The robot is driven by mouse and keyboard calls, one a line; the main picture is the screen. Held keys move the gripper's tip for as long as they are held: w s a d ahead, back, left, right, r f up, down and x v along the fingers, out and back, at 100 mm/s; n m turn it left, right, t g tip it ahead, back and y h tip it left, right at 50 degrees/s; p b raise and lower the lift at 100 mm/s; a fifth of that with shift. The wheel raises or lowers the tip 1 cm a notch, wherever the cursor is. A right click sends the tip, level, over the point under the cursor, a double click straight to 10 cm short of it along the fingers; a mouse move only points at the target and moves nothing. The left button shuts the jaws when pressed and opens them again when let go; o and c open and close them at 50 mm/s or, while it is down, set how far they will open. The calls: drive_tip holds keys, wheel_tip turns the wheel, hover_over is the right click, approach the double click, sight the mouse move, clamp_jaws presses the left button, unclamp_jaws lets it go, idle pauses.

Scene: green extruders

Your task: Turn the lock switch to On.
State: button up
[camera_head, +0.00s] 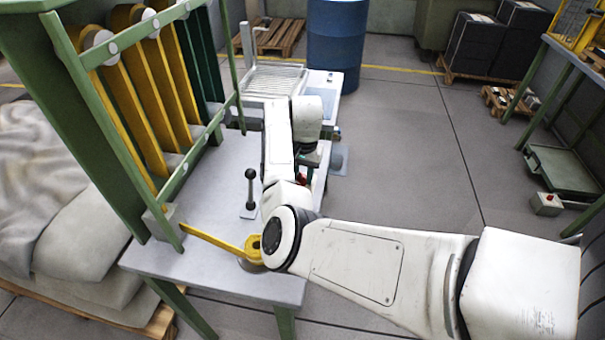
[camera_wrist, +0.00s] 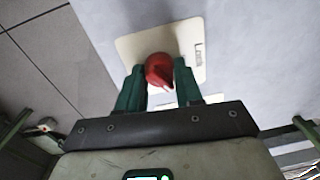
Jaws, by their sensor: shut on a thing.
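The lock switch is a red knob (camera_wrist: 159,70) on a cream plate (camera_wrist: 139,45) in the wrist view. A pale mark on the knob points toward the bottom of that picture, slightly to the right. A small label (camera_wrist: 198,53) sits on the plate to the right of the knob; its text is too blurred to read. My gripper (camera_wrist: 158,76) is shut on the knob, with one green finger on each side. In the head view my arm hides most of the switch and gripper; a small red patch shows beside the wrist.
A grey worktable (camera_head: 213,262) holds a black-knobbed lever (camera_head: 250,188) and a yellow handle (camera_head: 212,240) close to my arm. A green frame with yellow bars (camera_head: 122,97) rises at the left. A blue barrel (camera_head: 334,45) stands behind.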

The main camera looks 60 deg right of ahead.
drive_tip(key=shift+r+n+p, duration=0.15)
drive_tip(key=shift+n+p, duration=0.15)
drive_tip(key=shift+p, duration=0.1)
drive_tip(key=shift+r+n+p, duration=0.1)
drive_tip(key=shift+n+p, duration=0.9)
drive_tip(key=n+p, duration=0.2)
drive_tip(key=shift+n, duration=0.4)
drive_tip(key=n+p, duration=0.2)
drive_tip(key=n, duration=0.2)
drive_tip(key=shift+w, duration=0.1)
drive_tip(key=shift+w+n+p, duration=0.1)
drive_tip(key=shift+n+p, duration=0.25)
drive_tip(key=shift+n, duration=0.85)
drive_tip(key=o, duration=1)
drive_tip(key=shift+f, duration=0.2)
drive_tip(key=shift+o, duration=0.2)
